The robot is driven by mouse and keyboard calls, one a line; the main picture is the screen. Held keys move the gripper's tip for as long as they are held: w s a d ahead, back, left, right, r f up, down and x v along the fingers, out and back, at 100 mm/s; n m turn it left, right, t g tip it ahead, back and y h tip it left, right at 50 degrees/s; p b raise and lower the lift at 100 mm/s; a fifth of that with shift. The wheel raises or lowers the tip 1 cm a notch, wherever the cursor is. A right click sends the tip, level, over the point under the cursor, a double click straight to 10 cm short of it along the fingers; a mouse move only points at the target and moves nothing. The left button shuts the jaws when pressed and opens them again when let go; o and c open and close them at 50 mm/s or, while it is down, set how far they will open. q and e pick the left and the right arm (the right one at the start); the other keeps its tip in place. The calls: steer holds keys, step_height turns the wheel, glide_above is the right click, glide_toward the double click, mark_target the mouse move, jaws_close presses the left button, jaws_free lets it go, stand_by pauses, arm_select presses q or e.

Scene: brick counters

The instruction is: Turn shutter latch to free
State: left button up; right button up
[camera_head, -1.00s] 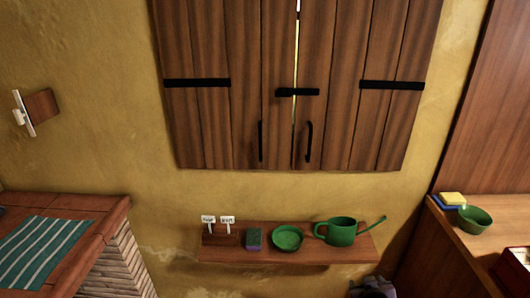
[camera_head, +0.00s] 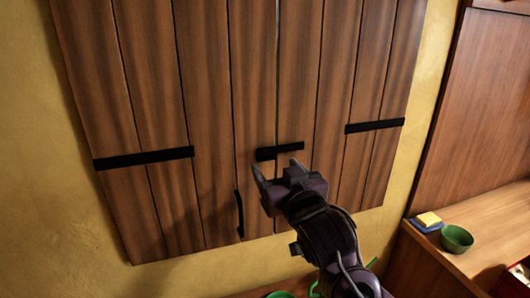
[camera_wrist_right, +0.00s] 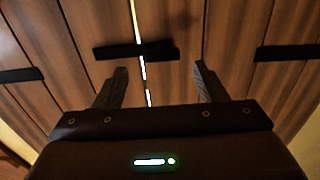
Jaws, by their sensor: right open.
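The wooden shutters (camera_head: 210,75) fill the middle of the head view, with a narrow gap between the two leaves. The black shutter latch (camera_head: 280,151) lies nearly level across that gap. In the right wrist view the latch (camera_wrist_right: 136,50) spans the bright gap, just beyond the fingertips. My right gripper (camera_head: 277,170) is open and empty, just below and in front of the latch, and its two fingers (camera_wrist_right: 158,75) stand apart in the wrist view. I cannot tell whether a finger touches the latch. The left gripper is not in view.
Black straps (camera_head: 144,157) cross the shutters on both sides. A black pull handle (camera_head: 239,214) hangs on the left leaf; the other handle is hidden behind my right arm. A green bowl (camera_head: 456,239) and a yellow sponge (camera_head: 428,219) sit on the right counter.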

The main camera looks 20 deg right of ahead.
mark_target(268, 159)
steer(key=w+p, duration=0.1)
steer(key=w, duration=0.2)
steer(key=shift+a+r, duration=0.1)
steer(key=shift+r, duration=0.05)
steer(key=shift+w+a+f, duration=0.1)
steer(key=shift+w, duration=0.4)
steer(key=shift+w+a+f, duration=0.1)
steer(key=shift+w, duration=0.4)
steer(key=c, duration=1.4)
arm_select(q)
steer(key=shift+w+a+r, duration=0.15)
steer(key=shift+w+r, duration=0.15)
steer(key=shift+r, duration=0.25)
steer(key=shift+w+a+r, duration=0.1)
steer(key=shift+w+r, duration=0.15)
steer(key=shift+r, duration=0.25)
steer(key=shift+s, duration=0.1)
arm_select(e)
steer(key=shift+d, duration=0.1)
